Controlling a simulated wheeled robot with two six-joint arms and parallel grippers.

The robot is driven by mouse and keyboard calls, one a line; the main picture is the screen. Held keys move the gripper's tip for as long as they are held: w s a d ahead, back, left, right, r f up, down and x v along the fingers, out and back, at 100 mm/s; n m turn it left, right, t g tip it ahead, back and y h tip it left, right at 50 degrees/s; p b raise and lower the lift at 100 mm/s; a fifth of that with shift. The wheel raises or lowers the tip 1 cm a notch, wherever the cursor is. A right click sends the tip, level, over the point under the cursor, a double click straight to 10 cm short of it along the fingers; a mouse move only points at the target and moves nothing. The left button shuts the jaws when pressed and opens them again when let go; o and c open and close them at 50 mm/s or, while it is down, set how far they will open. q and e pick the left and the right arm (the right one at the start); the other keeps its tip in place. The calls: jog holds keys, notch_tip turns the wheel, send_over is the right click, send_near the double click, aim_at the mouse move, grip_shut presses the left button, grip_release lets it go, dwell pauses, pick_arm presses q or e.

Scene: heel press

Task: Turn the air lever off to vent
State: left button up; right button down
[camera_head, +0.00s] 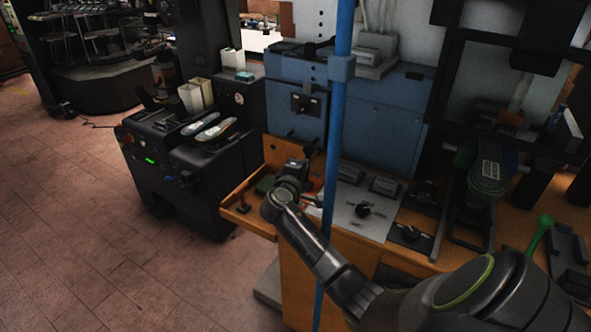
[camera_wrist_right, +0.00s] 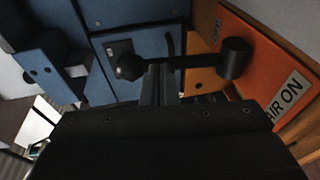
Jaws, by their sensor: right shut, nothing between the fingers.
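The air lever (camera_wrist_right: 190,62) is a black bar in the right wrist view. It runs from a round black hub (camera_wrist_right: 235,58) on the orange panel to a ball knob (camera_wrist_right: 130,66) at its left end. A white label reading "AIR ON" (camera_wrist_right: 287,99) is on the panel, right of the hub. My right gripper (camera_wrist_right: 159,72) is shut and empty. Its fingertips overlap the lever in the picture, just right of the knob; I cannot tell whether they touch. In the head view my right gripper (camera_head: 297,165) is beside the orange panel (camera_head: 275,150), and the lever cannot be made out. My left gripper is out of view.
A blue post (camera_head: 341,120) stands close to my right forearm. A blue cabinet (camera_head: 370,110) is behind the gripper. A metal control plate (camera_head: 355,222) with a black knob is to its right. A black machine with insoles (camera_head: 195,150) stands left, with open floor beyond.

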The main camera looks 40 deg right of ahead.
jog(key=shift+w+d+r+p, duration=0.1)
jog(key=shift+w+d+p, duration=0.2)
jog(key=shift+d, duration=0.3)
dwell(0.4)
notch_tip(320, 180, up, 10)
jog(key=p, duration=0.9)
dwell(0.4)
